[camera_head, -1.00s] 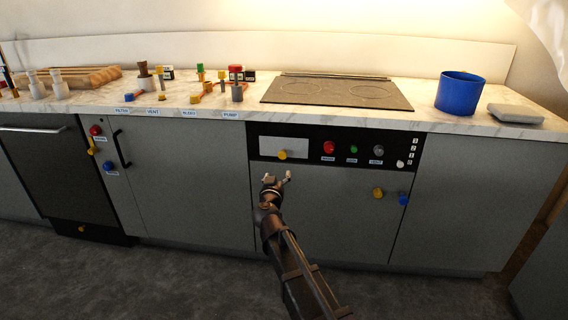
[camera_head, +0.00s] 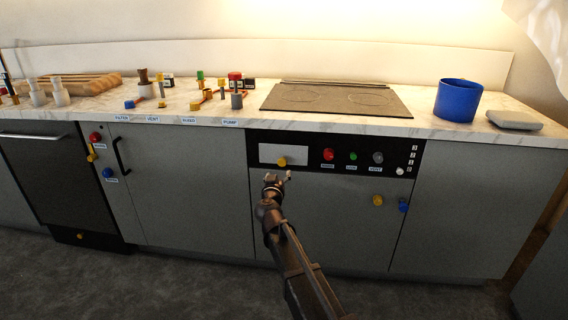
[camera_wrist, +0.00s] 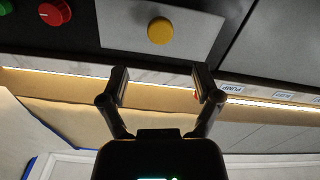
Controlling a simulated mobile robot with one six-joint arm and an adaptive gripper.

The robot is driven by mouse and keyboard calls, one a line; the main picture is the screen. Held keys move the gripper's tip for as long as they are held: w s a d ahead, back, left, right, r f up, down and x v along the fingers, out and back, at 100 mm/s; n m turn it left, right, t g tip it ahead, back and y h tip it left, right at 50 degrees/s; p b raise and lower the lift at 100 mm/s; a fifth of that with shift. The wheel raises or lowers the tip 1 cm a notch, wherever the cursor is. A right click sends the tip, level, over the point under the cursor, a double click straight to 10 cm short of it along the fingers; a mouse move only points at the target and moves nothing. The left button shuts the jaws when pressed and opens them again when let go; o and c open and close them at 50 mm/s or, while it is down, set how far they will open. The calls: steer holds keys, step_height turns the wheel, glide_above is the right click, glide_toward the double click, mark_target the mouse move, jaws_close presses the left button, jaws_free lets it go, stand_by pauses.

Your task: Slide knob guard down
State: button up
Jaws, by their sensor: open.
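The knob guard (camera_head: 298,153) is a pale rectangular plate at the left of the black control panel under the cooktop. My gripper (camera_head: 279,177) is open and empty, just below the yellow knob in the head view. In the wrist view its two fingers (camera_wrist: 156,88) are spread apart, with the knob lying beyond the gap, not between the tips.
Red (camera_head: 328,154), green (camera_head: 353,156) and grey (camera_head: 377,157) knobs sit to the right on the panel (camera_head: 316,166). The counter edge (camera_head: 330,129) overhangs the panel.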

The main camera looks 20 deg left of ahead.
mark_target(282, 163)
steer(key=x, duration=0.9)
steer(key=shift+c, duration=0.2)
jaws_close()
